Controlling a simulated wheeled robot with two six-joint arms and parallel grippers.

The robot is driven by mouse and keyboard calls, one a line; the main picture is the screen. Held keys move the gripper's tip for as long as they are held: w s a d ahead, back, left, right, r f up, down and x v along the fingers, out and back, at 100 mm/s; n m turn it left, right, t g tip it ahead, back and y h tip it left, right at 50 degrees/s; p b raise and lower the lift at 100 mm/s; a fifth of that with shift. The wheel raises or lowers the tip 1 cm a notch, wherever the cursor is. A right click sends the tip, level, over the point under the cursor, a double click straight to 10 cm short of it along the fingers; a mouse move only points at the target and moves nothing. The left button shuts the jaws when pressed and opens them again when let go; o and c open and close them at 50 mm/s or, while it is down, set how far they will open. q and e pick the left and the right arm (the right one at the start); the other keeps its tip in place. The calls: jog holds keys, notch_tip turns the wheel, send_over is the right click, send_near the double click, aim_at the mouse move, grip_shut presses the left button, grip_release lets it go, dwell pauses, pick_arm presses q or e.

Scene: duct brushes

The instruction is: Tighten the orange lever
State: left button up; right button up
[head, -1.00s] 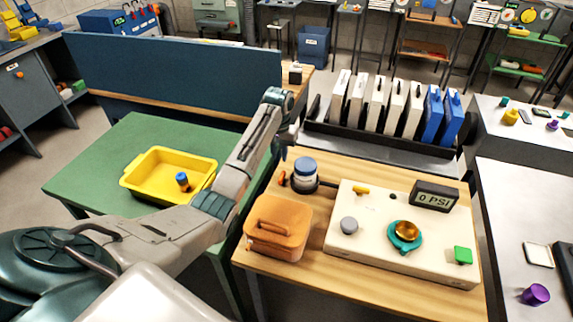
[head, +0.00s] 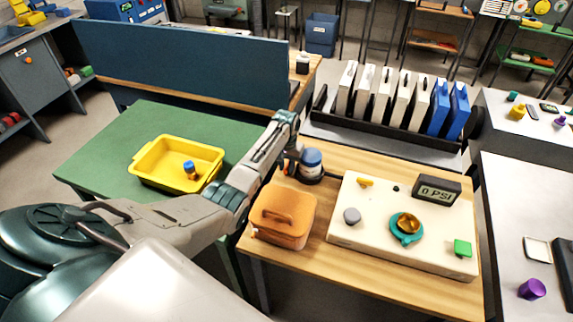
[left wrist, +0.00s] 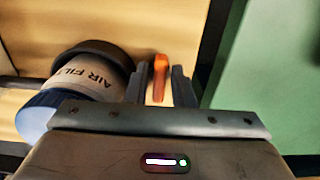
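The orange lever (left wrist: 160,78) shows in the left wrist view, beside the round dark base of a canister labelled "AIR FIL…" (left wrist: 92,82). My left gripper (left wrist: 162,82) is open, with one finger on each side of the lever. A small gap shows between the lever and the right finger; contact on the left side is hard to tell. In the head view my left gripper (head: 291,163) is just left of the blue-topped canister (head: 312,160), on the wooden table's far left part. It mostly hides the lever there. My right gripper is not in view.
An orange lidded box (head: 281,218) stands in front of the canister. A cream panel (head: 385,245) with knobs and a gauge (head: 437,190) reading "0 PSI" is to the right. A yellow tray (head: 150,172) sits on the green table. A dark rack (head: 375,133) stands behind.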

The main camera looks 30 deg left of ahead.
pick_arm(q)
jog(key=shift+c, duration=0.2)
grip_shut()
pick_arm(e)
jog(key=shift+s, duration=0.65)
